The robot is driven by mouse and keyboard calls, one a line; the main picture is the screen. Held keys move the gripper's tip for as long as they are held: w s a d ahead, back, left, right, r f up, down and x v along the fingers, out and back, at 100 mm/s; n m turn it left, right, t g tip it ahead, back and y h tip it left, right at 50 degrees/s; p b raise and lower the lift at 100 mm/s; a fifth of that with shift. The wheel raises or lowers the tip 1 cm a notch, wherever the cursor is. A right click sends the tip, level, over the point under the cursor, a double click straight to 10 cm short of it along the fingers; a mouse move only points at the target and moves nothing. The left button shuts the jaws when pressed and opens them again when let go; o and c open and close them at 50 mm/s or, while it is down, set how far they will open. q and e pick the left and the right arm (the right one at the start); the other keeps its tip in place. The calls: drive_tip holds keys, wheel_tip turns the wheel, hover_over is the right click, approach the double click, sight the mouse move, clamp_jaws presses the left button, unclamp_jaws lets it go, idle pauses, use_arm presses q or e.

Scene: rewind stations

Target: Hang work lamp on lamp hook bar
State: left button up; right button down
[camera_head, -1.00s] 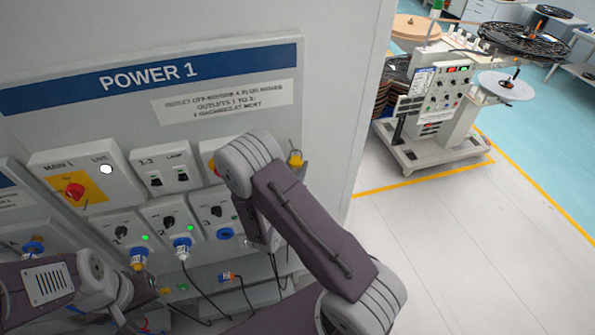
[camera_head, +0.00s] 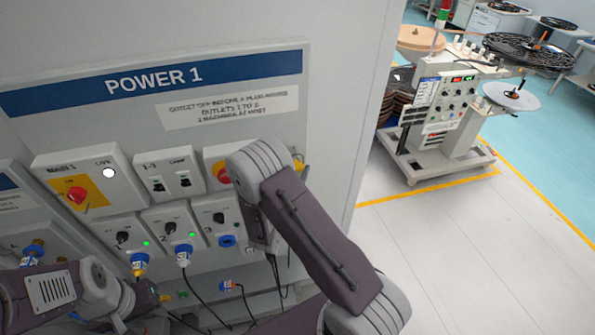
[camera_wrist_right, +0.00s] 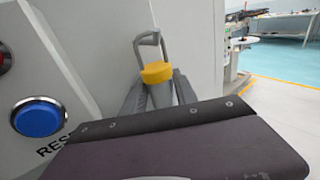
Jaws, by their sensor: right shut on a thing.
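The work lamp shows in the right wrist view as a yellow cap (camera_wrist_right: 157,72) with a grey hook above it and a grey body below. My right gripper (camera_wrist_right: 160,98) is shut on its body and holds it upright beside the grey cabinet. In the head view only a yellow bit of the lamp (camera_head: 299,164) shows behind my right arm, which hides that gripper. My left gripper (camera_head: 120,322) is at the bottom left, dark and partly cut off, and its jaws cannot be made out. I cannot pick out the lamp hook bar in either view.
The POWER 1 cabinet (camera_head: 340,130) carries switch boxes, a red main switch (camera_head: 76,195) and plugged outlets (camera_head: 183,256). Cables hang below them. A blue button (camera_wrist_right: 38,119) is left of the lamp. Open floor (camera_head: 450,260) lies right, with a wheeled rewind machine (camera_head: 440,120) beyond.

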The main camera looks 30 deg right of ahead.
drive_tip(key=c, duration=0.9)
unclamp_jaws()
drive_tip(key=shift+s+r, duration=0.1)
drive_tip(key=shift+s, duration=0.1)
drive_tip(key=shift+w, duration=0.1)
drive_tip(key=b+v, duration=0.4)
drive_tip(key=v, duration=0.5)
